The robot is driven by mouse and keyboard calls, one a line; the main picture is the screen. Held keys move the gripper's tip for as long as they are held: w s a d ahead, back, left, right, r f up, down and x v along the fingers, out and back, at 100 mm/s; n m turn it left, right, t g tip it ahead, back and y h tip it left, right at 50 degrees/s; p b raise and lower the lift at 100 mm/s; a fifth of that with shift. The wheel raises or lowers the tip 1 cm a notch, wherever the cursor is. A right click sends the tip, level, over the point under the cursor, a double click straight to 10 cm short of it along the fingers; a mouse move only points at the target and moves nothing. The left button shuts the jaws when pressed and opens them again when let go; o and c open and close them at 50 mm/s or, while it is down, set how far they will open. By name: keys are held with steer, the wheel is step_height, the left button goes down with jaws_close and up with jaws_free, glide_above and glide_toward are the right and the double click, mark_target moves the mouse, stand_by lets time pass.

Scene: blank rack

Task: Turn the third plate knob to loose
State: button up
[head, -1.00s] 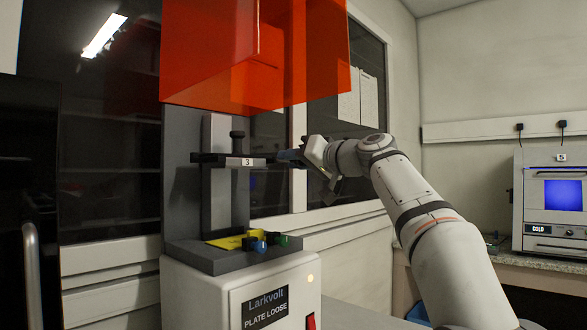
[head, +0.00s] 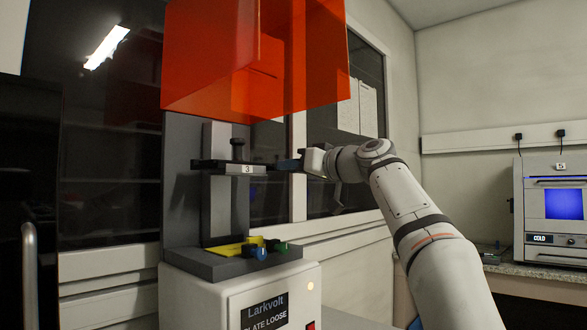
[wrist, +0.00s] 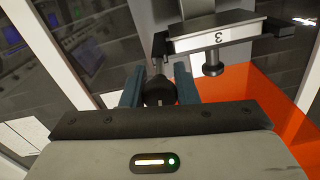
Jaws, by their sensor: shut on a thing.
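The third plate (head: 246,169), a dark bar with a white "3" label, is held level on the grey upright of the Larkvolt stand (head: 240,280). My gripper (head: 287,165) is at the plate's right end. In the wrist view the plate (wrist: 215,40) appears upside down, and my gripper's blue fingers (wrist: 160,90) are shut on a dark rounded knob (wrist: 160,88) beside the plate's end. The fingers partly hide the knob. Its pointer or marking is too small to read. The stand's sign (head: 266,312) reads "PLATE LOOSE".
A separate black top knob (head: 238,145) stands above the plate. An orange see-through shield (head: 255,60) hangs over the stand. Blue (head: 258,252) and green (head: 278,247) knobs and a yellow piece (head: 228,243) sit on its base. A "COLD" unit (head: 550,205) is at right.

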steer(key=o, duration=1)
steer(key=b+v, duration=0.1)
steer(key=v, duration=0.6)
steer(key=shift+s+d, duration=0.2)
steer(key=shift+d, duration=0.15)
